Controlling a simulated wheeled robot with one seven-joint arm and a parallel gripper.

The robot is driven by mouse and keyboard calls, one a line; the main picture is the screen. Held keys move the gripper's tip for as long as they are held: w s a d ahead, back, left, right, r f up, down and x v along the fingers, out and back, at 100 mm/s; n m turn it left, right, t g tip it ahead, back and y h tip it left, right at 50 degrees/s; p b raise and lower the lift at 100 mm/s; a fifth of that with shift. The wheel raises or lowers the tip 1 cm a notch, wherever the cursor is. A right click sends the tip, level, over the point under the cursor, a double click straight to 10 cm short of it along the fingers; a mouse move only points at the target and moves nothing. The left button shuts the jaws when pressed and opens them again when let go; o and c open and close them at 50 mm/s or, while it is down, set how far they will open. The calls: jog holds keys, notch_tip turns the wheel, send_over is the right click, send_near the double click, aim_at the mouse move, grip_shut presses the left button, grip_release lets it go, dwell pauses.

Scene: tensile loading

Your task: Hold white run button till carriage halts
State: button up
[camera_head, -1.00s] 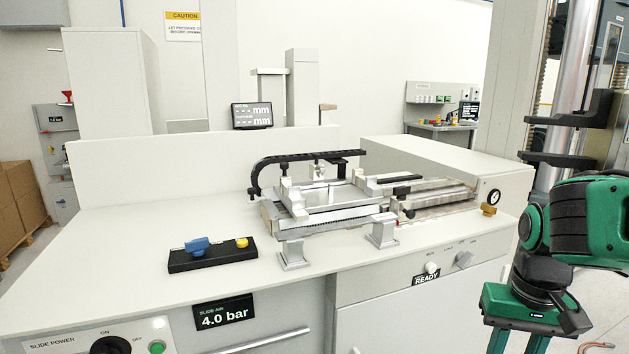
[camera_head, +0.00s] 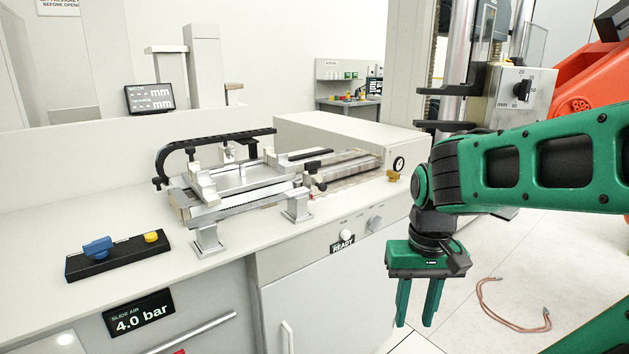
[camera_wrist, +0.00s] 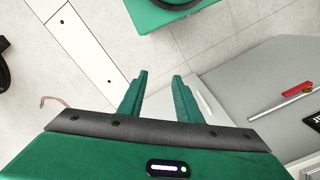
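The white run button (camera_head: 347,235) is a small round knob on the bench's front panel, just above the READY display (camera_head: 342,246). The carriage (camera_head: 236,178) sits on the slide rails on the bench top, under a black curved arm. My gripper (camera_head: 418,304) hangs pointing down, to the right of and lower than the button, in front of the bench's right end. Its two green fingers are apart with nothing between them, and the wrist view shows the same open fingers (camera_wrist: 158,98). The button does not show in the wrist view.
A grey knob (camera_head: 375,223) sits right of the button on the same panel. A black block (camera_head: 118,257) with blue and yellow parts lies on the bench top at left. An orange robot arm (camera_head: 590,85) stands at right. A copper-coloured hose (camera_head: 500,318) lies on the floor.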

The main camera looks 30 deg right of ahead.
grip_shut()
dwell(1.8)
